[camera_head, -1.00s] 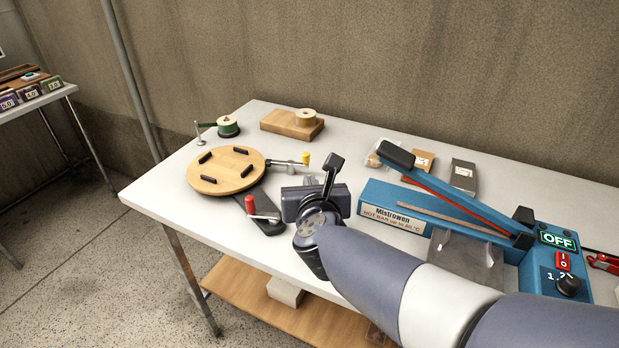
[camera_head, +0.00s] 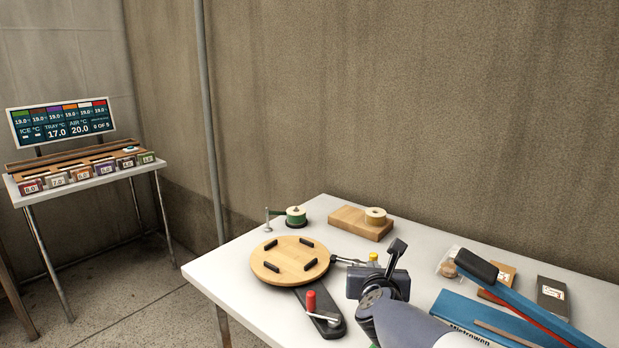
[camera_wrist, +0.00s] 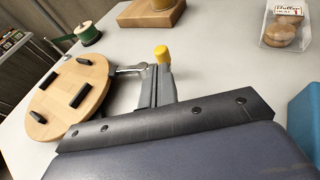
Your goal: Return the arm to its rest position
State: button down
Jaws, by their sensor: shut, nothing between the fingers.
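My gripper (camera_head: 373,268) is over the white table (camera_head: 228,270), right of the round wooden turntable (camera_head: 290,263). In the wrist view its grey fingers (camera_wrist: 158,72) are together and hold nothing. A yellow knob (camera_wrist: 161,53) shows just beyond the fingertips; I cannot tell whether they touch it. The knob also shows behind my gripper in the head view (camera_head: 374,257). My arm reaches in from the lower right, bent low over the table. It hides part of the table's front.
Behind are a green spool (camera_head: 296,215) and a wooden block (camera_head: 350,222) with a tape roll. The blue sealer (camera_head: 470,310) stands to the right. A side table (camera_head: 100,181) with a display is at the far left.

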jog(key=shift+w+d+f+b, duration=0.2)
jog(key=shift+w+d+b, duration=0.1)
jog(key=shift+w+d, duration=0.5)
jog(key=shift+s, duration=0.15)
